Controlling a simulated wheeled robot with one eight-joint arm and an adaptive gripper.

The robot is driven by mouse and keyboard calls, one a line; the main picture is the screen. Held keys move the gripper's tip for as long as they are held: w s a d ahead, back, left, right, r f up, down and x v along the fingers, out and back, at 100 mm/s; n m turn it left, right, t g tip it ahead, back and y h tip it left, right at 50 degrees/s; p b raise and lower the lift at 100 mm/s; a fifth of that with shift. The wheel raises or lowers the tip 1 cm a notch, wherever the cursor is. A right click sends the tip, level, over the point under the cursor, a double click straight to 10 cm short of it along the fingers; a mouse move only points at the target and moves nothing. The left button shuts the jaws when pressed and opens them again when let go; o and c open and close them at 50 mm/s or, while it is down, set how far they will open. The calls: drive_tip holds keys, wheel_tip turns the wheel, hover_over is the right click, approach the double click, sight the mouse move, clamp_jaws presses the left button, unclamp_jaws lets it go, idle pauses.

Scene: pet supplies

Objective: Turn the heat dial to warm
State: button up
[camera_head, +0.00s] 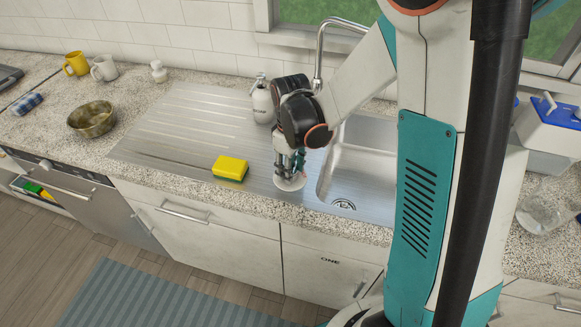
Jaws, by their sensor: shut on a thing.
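My gripper (290,165) points down over the steel drainboard, just left of the sink basin. It is shut on a small white round thing (289,183), at or close above the steel; the fingers hide part of it, and I cannot tell whether it is a dial. A small round knob (45,163) shows on the dark panel of the built-in appliance at the far left, well away from my gripper. No marking that reads warm is legible in this view.
A yellow and green sponge (231,167) lies left of my gripper. A soap bottle (262,101) and the faucet (319,52) stand behind. A bowl (92,119) and mugs (104,67) are at left. A blue-and-white device (552,125) stands at right.

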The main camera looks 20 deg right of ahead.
drive_tip(key=m+b, duration=0.1)
drive_tip(key=m, duration=1)
idle(0.6)
drive_tip(key=o, duration=1)
drive_tip(key=shift+o, duration=0.2)
drive_tip(key=shift+r, duration=0.1)
wheel_tip(320, 180, up, 12)
